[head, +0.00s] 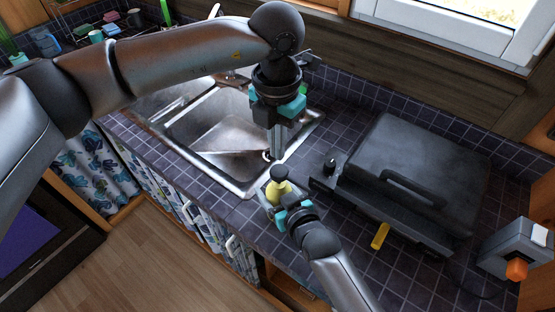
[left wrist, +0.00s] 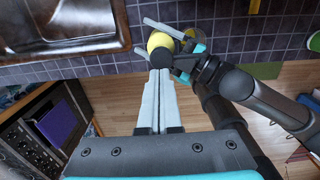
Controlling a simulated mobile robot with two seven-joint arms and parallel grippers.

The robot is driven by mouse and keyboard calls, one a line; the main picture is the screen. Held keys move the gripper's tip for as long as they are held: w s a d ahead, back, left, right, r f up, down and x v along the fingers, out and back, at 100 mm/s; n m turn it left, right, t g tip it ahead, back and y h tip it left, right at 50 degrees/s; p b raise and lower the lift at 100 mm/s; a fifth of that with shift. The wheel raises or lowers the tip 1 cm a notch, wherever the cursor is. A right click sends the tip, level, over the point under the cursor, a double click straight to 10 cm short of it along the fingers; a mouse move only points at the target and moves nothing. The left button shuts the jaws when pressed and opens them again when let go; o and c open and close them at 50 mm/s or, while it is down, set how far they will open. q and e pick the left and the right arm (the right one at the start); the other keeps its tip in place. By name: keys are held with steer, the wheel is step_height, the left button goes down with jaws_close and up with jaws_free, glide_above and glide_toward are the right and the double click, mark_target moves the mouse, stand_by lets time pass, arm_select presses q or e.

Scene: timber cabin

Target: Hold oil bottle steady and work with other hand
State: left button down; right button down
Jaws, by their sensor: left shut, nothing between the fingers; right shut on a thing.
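The oil bottle (head: 283,187) has a yellow body and a dark top, and stands upright on the dark tiled counter by the sink's near right corner. It also shows in the left wrist view (left wrist: 160,42), just beyond my left fingertips. My right gripper (head: 270,192) is shut on the bottle's body from the front, with a finger on either side. My left gripper (head: 275,158) points down above and slightly behind the bottle, its fingers together and empty. In the left wrist view its closed fingers (left wrist: 156,75) end near the bottle's top; whether they touch it I cannot tell.
A metal sink (head: 215,140) lies left of the bottle. A large dark grill (head: 410,180) with a handle stands to the right. A yellow object (head: 380,236) lies in front of it. A grey box with an orange part (head: 515,255) is at the far right.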

mark_target(278, 170)
arm_select(q)
step_height(278, 170, up, 8)
stand_by(1.2)
steer(key=shift+w+r, duration=0.1)
steer(key=shift+r, duration=0.8)
step_height(278, 170, down, 14)
steer(key=shift+d+f, duration=0.1)
